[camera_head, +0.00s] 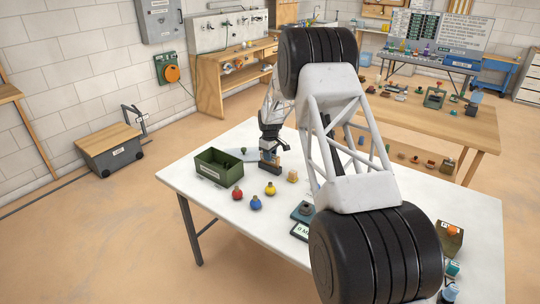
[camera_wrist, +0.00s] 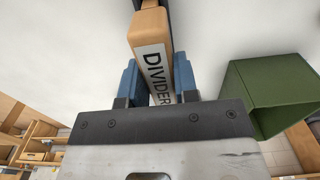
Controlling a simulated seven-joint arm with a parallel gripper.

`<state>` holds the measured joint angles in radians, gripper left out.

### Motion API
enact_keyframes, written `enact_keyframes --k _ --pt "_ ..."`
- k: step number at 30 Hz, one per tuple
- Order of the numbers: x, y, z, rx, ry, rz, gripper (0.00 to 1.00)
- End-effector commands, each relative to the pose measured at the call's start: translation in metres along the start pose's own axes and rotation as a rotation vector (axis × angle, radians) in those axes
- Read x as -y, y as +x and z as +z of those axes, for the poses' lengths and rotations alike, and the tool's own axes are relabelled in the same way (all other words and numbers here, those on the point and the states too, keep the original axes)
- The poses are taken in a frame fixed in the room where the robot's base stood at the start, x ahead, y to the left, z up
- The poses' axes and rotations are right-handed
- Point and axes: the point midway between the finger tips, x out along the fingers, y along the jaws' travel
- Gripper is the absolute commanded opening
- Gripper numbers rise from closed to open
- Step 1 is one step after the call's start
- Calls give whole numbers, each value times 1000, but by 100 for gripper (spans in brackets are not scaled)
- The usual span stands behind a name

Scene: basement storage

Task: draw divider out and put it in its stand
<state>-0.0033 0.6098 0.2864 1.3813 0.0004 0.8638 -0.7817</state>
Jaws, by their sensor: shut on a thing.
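The divider (camera_wrist: 150,38) is a tan block with a white label reading DIVIDER. In the wrist view it lies between the two blue fingers of my gripper (camera_wrist: 157,80), which is shut on it. In the head view my gripper (camera_head: 268,153) points down over the white table, just right of the green bin (camera_head: 208,173). A small dark block (camera_head: 271,168) is directly below the fingers. A dark part also meets the divider's far end at the top of the wrist view. I cannot tell whether it is the stand, or whether the divider is seated in it.
Red (camera_head: 237,192), yellow (camera_head: 256,202) and blue (camera_head: 271,188) knobbed pieces and a tan block (camera_head: 292,176) stand close in front. A scale (camera_head: 302,212) is further right. My arm hides part of the table. The near-left tabletop is clear.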

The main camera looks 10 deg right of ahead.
Motion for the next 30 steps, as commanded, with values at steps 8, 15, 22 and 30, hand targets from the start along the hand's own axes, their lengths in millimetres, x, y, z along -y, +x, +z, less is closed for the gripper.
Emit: enact_keyframes --k 8,15,22,30 --pt "0 5 0 0 0 0 0" --pt "0 9 0 0 0 0 0" --pt "0 13 0 0 0 0 0" --pt "0 15 0 0 0 0 48"
